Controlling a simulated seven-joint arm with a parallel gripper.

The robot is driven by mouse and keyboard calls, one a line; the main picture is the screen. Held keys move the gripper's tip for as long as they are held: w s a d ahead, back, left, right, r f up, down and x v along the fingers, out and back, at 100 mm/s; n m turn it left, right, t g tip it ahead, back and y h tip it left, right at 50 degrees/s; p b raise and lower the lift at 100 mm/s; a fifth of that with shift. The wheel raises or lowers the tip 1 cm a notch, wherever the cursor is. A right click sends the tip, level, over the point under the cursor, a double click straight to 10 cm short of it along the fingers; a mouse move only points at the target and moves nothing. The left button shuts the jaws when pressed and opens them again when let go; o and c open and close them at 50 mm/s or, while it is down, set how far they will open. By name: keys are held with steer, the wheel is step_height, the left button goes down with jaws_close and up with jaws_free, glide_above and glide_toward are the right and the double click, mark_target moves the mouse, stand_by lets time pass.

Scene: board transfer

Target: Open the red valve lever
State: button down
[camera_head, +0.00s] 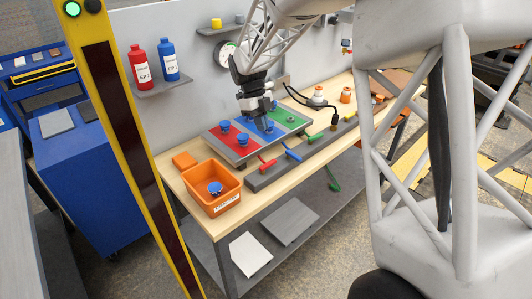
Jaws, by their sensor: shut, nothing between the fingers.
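The red valve lever (267,163) is small in view. It sits at the left part of a long dark grey block (255,180) along the front of the wooden workbench. A blue lever (292,154) and a green lever (314,136) follow to its right. My gripper (262,124) is shut and empty. It points down over the blue part of the coloured board, behind the levers and apart from the red one. The exact gap between the fingertips and the board cannot be told.
The board (221,148) has red, blue and green areas with blue knobs on it. An orange bin (229,178) holding a blue piece stands at the bench's left front. A wall shelf (165,87) carries two bottles. A yellow post (125,130) stands in the left foreground.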

mark_target(268, 165)
steer(key=shift+w+a+f+m, duration=0.5)
steer(key=shift+a+f, duration=0.1)
steer(key=shift+a, duration=0.05)
steer(key=shift+f, duration=0.1)
steer(key=shift+x, duration=4.95)
